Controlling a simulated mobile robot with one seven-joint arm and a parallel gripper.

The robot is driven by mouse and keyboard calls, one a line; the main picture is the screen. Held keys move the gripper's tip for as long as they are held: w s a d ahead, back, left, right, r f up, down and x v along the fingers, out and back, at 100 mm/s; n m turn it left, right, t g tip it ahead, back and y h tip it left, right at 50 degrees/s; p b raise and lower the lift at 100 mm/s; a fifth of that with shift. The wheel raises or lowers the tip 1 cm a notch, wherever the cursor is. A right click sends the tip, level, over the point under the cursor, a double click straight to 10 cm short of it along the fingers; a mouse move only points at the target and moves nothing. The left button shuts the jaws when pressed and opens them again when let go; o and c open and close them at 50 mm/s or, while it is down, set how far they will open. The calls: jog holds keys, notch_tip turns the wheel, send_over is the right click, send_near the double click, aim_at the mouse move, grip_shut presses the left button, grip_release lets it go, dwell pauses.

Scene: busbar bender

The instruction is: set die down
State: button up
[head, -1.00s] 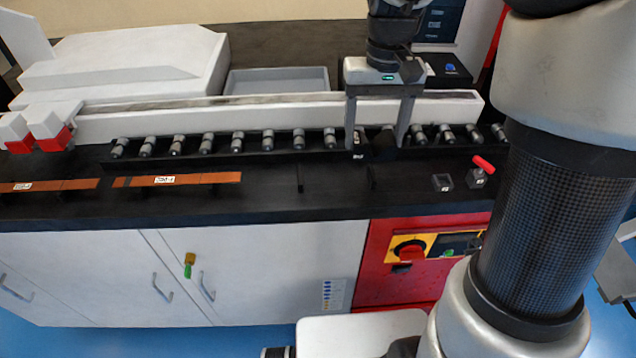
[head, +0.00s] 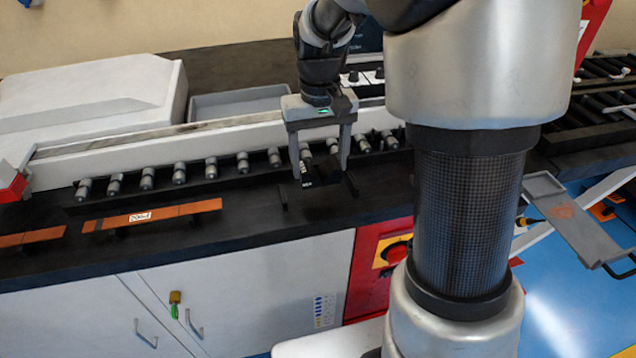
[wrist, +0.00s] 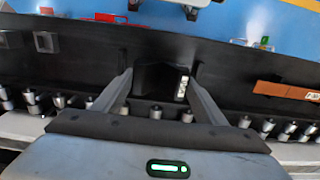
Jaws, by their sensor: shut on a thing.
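My gripper (head: 322,176) is shut on a black die (head: 320,184) with a small white label on its front. The die is low over the black bench top (head: 230,222), in front of the roller row. It is between two thin dark upright pegs (head: 283,196). I cannot tell whether its underside touches the bench. In the wrist view the die (wrist: 155,80) is a dark block between the two fingers, with the white label strip on its right side.
Behind the die is the roller row (head: 211,168). Copper bars (head: 150,215) lie on the bench to the left. A grey tray (head: 237,102) is at the back. A red panel (head: 362,270) is below the front edge. The wrist view shows a red-handled item (wrist: 104,18).

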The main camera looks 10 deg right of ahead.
aim_at(319, 176)
jog(key=shift+f+b, duration=0.3)
jog(key=shift+f, duration=2.35)
jog(key=shift+f, duration=0.2)
jog(key=o, duration=1.9)
